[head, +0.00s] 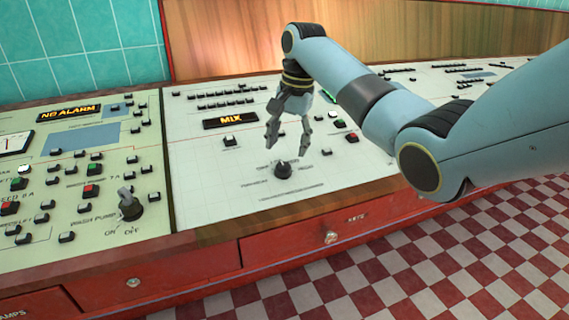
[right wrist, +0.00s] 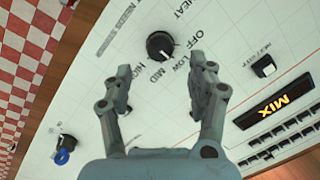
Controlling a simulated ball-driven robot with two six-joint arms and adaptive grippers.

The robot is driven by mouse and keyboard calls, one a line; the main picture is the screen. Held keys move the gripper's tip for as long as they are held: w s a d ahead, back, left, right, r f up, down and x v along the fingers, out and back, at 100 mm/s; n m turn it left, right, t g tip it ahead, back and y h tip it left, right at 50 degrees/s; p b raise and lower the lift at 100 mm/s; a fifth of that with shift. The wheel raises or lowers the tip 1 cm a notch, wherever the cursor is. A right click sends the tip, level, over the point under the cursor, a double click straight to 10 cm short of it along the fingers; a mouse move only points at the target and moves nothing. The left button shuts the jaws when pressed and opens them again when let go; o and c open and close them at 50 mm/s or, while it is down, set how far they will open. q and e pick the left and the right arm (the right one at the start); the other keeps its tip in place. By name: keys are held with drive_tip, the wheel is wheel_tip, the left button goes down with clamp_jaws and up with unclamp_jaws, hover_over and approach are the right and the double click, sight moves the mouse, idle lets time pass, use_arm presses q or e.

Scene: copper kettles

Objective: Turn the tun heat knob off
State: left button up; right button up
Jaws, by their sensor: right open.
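The tun heat knob (head: 283,170) is a round black knob on the pale control panel, below the lit MIX display. In the right wrist view the knob (right wrist: 160,45) sits by printed OFF, LOW, MID and HIGH marks, with HEAT lettering above. A pale mark shows on its lower side, toward the LOW and MID lettering; the exact setting is hard to tell. My right gripper (head: 288,148) is open and empty above the knob. In the right wrist view its fingertips (right wrist: 165,70) are spread, with the knob beyond the gap between them. My left gripper is not in view.
The MIX display (head: 230,120) and a small switch (head: 229,141) are left of my gripper. A left panel holds a WASH PUMP switch (head: 130,207) and several buttons. A red drawer front with a knob (head: 331,237) runs below. The panel around the heat knob is mostly bare.

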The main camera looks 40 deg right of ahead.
sight(284, 166)
drive_tip(key=f, duration=0.6)
drive_tip(key=shift+w+a+b, duration=0.25)
drive_tip(key=shift+w+b, duration=0.15)
drive_tip(key=shift+r, duration=0.1)
drive_tip(key=c, duration=1.1)
drive_tip(key=shift+c, duration=0.2)
